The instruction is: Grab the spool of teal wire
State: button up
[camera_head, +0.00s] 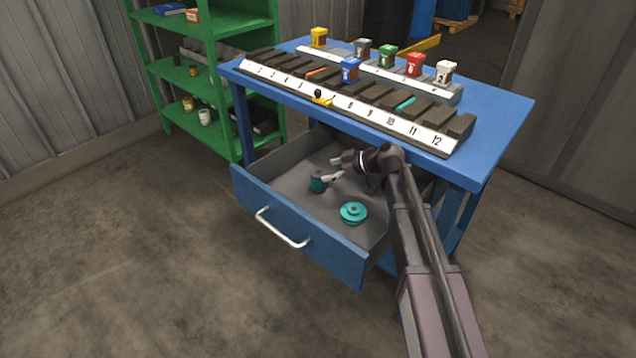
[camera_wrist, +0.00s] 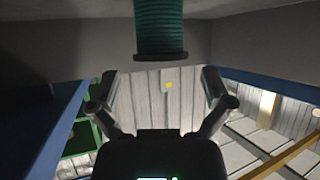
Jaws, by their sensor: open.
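The spool of teal wire (camera_head: 318,185) stands in the open drawer, left of the middle. In the wrist view the spool (camera_wrist: 160,28) shows ribbed teal windings and a dark flange at top centre, with its upper part cut off by the frame. My gripper (camera_head: 334,169) is low over the drawer, just right of the spool. Its fingers (camera_wrist: 157,82) are spread apart with nothing held between them. In the wrist view the spool lines up with the gap, just beyond the fingertips. I cannot tell if a finger touches it.
A teal stepped disc (camera_head: 354,213) lies in the blue drawer (camera_head: 281,232), nearer its front. The drawer walls and blue workbench (camera_head: 503,105) surround my arm. Numbered racks (camera_head: 345,100) and several coloured bins stand on the bench. A green shelf (camera_head: 215,128) stands behind left.

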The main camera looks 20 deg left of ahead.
aim_at(318, 172)
jog(key=shift+b+x, duration=0.65)
jog(key=shift+x, duration=1.25)
jog(key=c, duration=1.1)
jog(key=shift+r, duration=0.2)
jog(key=shift+c, duration=0.2)
notch_tip(318, 172, up, 10)
jog(key=p, duration=1)
jog(key=shift+f, duration=0.15)
